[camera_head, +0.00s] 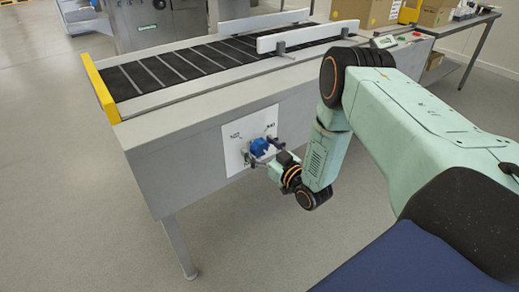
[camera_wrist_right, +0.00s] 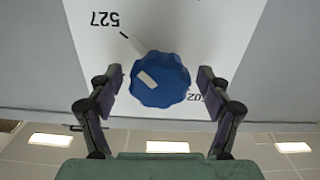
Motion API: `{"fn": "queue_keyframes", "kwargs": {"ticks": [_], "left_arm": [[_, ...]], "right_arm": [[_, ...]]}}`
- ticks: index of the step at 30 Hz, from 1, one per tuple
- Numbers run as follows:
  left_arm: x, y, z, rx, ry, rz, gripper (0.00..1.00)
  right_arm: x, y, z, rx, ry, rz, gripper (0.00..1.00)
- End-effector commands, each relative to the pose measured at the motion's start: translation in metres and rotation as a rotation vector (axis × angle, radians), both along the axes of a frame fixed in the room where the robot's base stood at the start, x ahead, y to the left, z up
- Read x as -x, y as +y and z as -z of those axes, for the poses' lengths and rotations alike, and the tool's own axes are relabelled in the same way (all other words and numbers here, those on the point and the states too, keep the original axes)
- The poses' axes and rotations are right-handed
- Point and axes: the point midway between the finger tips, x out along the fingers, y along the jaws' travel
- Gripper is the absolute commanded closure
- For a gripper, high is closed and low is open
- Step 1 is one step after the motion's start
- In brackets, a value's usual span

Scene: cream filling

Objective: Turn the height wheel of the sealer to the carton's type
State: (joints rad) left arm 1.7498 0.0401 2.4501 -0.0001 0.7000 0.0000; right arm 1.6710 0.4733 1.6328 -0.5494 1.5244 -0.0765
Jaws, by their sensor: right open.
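The height wheel is a blue scalloped knob (camera_head: 259,146) on a white panel (camera_head: 236,165) on the side of the sealer (camera_head: 190,140). In the right wrist view the wheel (camera_wrist_right: 165,88) shows a white mark pointing to the upper left. My right gripper (camera_head: 262,157) is open at the wheel. In the wrist view its fingers (camera_wrist_right: 157,92) stand on both sides of the wheel, with gaps. My left gripper is not in view.
The sealer's top has a dark roller bed (camera_head: 170,70), white guide rails (camera_head: 300,38) and a yellow end plate (camera_head: 100,88). Cardboard cartons (camera_head: 362,10) stand at the back right near a side table (camera_head: 470,22). The floor in front is clear.

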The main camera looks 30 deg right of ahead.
Motion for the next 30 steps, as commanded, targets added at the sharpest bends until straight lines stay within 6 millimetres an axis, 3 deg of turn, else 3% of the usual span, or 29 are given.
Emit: {"fn": "queue_keyframes", "kwargs": {"ticks": [5, 24, 30], "left_arm": [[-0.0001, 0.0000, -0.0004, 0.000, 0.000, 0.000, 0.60], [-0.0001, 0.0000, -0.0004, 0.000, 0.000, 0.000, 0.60], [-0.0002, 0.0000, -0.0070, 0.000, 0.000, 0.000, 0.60]], "right_arm": [[-0.0007, 0.0003, -0.0002, 0.000, 0.000, 0.000, 0.23], [-0.0001, 0.0001, 0.0004, -0.001, 0.002, 0.000, 0.77], [0.0004, 0.0005, -0.0002, 0.053, 0.000, -0.001, 0.77]]}}
